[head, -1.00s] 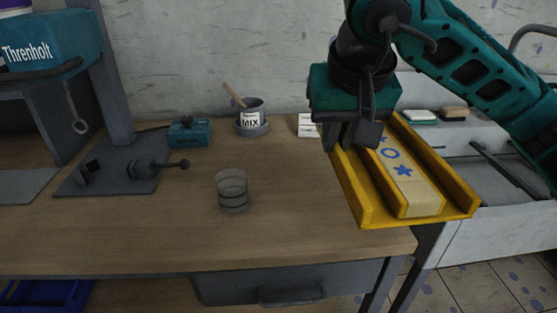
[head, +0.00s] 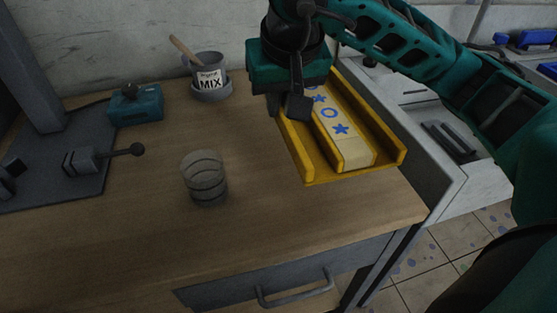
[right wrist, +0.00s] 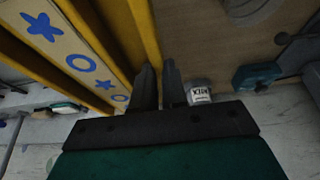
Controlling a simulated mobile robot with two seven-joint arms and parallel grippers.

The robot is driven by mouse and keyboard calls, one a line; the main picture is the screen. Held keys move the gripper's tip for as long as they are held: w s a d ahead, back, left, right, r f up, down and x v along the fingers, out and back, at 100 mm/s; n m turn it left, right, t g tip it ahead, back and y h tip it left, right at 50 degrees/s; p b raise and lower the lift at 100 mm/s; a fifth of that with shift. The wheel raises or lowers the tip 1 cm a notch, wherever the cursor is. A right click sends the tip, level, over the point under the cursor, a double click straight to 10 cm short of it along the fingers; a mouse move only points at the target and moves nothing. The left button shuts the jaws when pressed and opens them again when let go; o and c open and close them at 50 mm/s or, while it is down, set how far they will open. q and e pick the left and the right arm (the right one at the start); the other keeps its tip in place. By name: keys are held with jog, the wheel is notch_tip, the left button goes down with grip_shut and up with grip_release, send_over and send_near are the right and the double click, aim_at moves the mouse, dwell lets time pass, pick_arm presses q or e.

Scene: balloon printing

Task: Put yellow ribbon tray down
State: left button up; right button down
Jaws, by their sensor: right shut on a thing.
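The yellow ribbon tray (head: 388,142) is a long channel with raised side walls. It holds a pale ribbon strip (head: 352,150) printed with blue stars and rings. My right gripper (head: 288,106) is shut on the tray's left wall. In the right wrist view, the fingers (right wrist: 158,82) pinch the edge of the yellow tray wall (right wrist: 143,30). The tray is over the right end of the wooden table, roughly level; I cannot tell whether its underside touches the top. My left gripper is not in view.
A clear ribbed cup (head: 204,178) stands left of the tray on the wooden table (head: 235,235). The MIX pot (head: 209,75) and a teal box (head: 136,105) stand behind. A grey sink unit (head: 440,165) is to the right. Bare tabletop lies in front of the tray.

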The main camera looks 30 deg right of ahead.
notch_tip(320, 180, down, 13)
jog(key=shift+r+b, duration=0.15)
jog(key=shift+b, duration=0.95)
jog(key=c, duration=1.2)
grip_release()
jog(key=shift+r, duration=0.1)
jog(key=shift+o, duration=0.2)
